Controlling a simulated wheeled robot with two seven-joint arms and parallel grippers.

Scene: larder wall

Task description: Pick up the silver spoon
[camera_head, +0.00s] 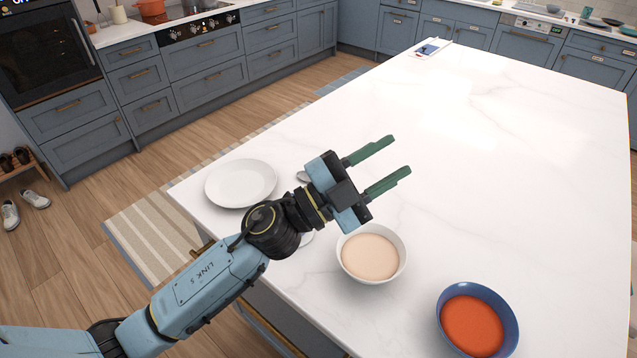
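A small silver piece, which looks like part of the silver spoon (303,176), shows on the white countertop just left of my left gripper. My wrist and gripper hide most of it, and I cannot tell how it lies. My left gripper (399,155) reaches in over the counter, with its two green fingers apart and nothing between them. The fingers point to the upper right, away from the silver piece. My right gripper is not in view.
A white plate (240,184) lies left of my wrist. A white bowl of beige food (400,264) stands just below my gripper, and a blue bowl of red soup (513,335) stands at lower right.

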